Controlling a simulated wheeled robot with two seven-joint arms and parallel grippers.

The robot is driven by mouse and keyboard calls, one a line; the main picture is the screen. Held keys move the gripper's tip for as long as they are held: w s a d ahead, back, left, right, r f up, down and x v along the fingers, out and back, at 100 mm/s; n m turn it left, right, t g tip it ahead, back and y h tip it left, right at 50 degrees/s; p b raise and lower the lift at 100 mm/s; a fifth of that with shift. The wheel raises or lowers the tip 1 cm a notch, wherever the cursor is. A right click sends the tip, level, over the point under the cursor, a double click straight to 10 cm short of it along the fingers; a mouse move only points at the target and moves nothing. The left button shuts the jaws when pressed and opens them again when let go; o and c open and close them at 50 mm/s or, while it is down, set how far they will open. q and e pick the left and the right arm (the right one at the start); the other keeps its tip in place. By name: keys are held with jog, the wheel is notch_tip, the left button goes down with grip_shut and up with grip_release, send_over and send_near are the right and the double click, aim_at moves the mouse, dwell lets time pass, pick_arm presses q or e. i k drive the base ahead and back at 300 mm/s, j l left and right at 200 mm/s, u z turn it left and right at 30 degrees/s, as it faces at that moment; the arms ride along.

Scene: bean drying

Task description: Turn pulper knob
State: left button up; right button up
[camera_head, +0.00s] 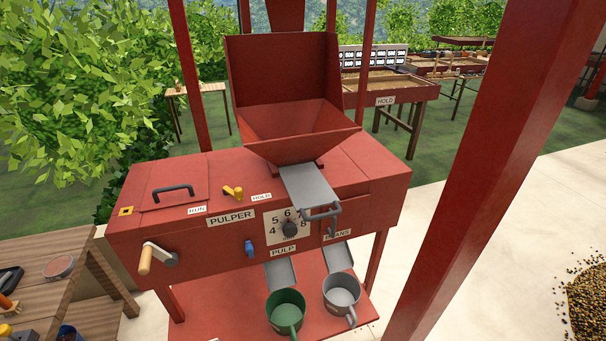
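The red pulper (190,240) stands in the middle, with a red hopper (300,125) on top. On its front is a dark round knob (290,229) over a white dial plate (273,218) marked with digits, 4 through 8 readable. The knob lies below the 6; its exact setting is too small to tell. A yellow lever (233,192) sits on top between the RUN label (197,210) and the HOLD label (262,197). Neither of my grippers is in view.
A green mug (285,312) and grey mug (341,294) stand below the chutes. A red post (480,180) rises at right.

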aim_at(290, 230)
jog(key=k+l+u, duration=0.2)
jog(key=k+u, duration=0.15)
jog(key=k+l+u, duration=0.15)
jog(key=k+u, duration=0.5)
jog(key=k, duration=0.15)
